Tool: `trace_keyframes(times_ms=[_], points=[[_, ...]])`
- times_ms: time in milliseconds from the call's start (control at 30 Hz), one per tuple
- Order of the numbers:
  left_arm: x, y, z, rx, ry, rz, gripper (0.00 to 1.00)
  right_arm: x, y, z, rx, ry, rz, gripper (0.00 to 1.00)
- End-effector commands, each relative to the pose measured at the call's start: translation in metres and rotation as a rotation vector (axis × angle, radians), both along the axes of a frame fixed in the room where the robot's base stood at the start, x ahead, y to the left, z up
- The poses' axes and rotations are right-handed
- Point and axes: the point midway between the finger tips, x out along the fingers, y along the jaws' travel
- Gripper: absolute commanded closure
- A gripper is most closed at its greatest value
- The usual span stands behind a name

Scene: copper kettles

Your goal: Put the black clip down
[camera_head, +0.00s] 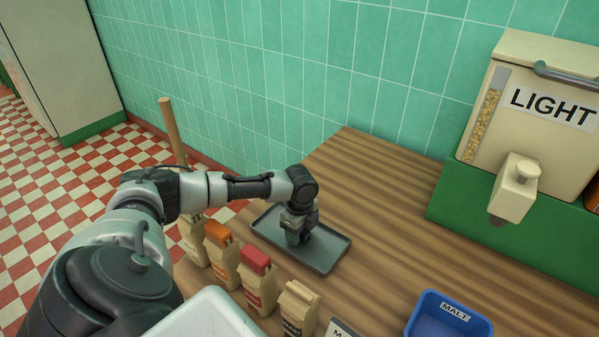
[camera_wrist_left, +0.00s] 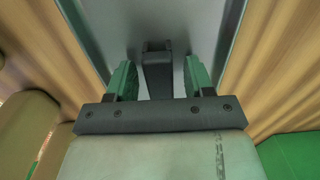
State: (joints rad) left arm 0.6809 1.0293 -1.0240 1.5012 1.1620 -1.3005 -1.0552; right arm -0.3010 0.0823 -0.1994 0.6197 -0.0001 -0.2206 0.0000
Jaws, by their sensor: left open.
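The black clip (camera_wrist_left: 157,72) shows in the left wrist view as a dark block on the grey tray (camera_wrist_left: 200,25). My left gripper (camera_wrist_left: 160,84) is open, with one green-lined finger on each side of the clip and a gap to each finger. In the head view my left gripper (camera_head: 298,234) points down over the left part of the tray (camera_head: 325,252), which lies on the wooden counter. The gripper hides most or all of the clip there. My right gripper is not in view.
Several paper bags stand along the counter's near-left side, including ones with an orange clip (camera_head: 218,233) and a red clip (camera_head: 256,259). A blue MALT bin (camera_head: 420,318) is at lower right. A LIGHT dispenser (camera_head: 535,130) stands at the back right. The counter between is clear.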

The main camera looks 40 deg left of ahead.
Motion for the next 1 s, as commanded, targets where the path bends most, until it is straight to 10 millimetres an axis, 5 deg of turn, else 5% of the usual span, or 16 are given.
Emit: trace_keyframes(times_ms=[233, 700, 1000], points=[[0.001, 0.001, 0.017, 0.0, -0.003, 0.0, 0.48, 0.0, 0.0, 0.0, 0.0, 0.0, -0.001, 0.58], [0.001, 0.0, 0.108, 0.0, -0.003, 0.0, 0.48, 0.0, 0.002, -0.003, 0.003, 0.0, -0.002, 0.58], [0.0, 0.0, 0.124, 0.0, 0.0, 0.001, 0.48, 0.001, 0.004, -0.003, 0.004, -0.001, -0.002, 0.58]])
